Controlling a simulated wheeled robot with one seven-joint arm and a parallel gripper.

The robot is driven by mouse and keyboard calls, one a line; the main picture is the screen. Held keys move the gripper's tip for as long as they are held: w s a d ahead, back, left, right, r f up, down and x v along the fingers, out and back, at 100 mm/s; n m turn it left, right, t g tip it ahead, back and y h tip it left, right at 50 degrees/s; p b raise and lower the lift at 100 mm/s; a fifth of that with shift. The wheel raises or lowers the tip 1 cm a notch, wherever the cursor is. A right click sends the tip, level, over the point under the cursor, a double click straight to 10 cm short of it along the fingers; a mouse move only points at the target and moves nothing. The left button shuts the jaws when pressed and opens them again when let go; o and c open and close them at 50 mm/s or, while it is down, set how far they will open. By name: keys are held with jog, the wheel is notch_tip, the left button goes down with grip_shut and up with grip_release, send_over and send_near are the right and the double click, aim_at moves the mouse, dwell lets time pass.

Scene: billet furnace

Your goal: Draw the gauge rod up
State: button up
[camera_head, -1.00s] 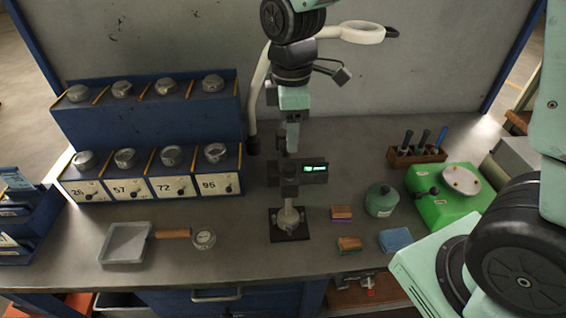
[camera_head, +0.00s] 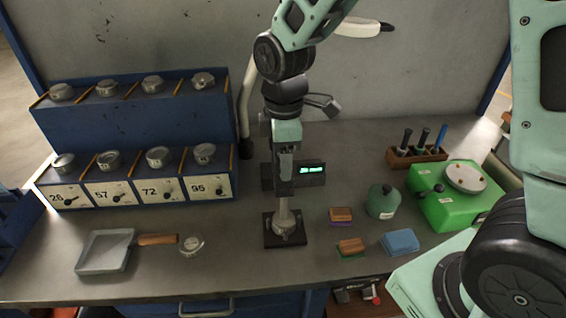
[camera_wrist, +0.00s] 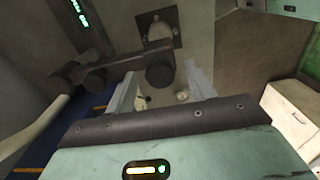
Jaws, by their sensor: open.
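The gauge stands upright on a dark square base (camera_head: 285,229), with a pale metal foot and a dark head carrying a lit green readout (camera_head: 312,170). My gripper (camera_head: 286,172) points down at the gauge head and hides its upper part. In the wrist view my gripper (camera_wrist: 160,72) has its two pale fingers apart. A round black knob (camera_wrist: 161,74) of the gauge shows between them, with no clear contact. The gauge's dark base (camera_wrist: 157,28) shows beyond, and the readout (camera_wrist: 80,14) is at upper left. I cannot make out the rod clearly.
A blue rack (camera_head: 140,140) with several lidded tins stands at left. A grey pan (camera_head: 105,252) and a small glass dish (camera_head: 191,246) lie in front. At right are small blocks (camera_head: 341,214), a green jar (camera_head: 382,202), a green device (camera_head: 447,207) and a tool holder (camera_head: 417,157).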

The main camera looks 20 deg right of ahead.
jog(key=shift+c, duration=0.3)
jog(key=c, duration=0.8)
jog(key=shift+o, duration=0.2)
jog(key=shift+r+p, duration=3.9)
jog(key=shift+r, duration=0.5)
jog(key=o, duration=0.8)
notch_tip(320, 180, up, 6)
jog(key=p, duration=0.5)
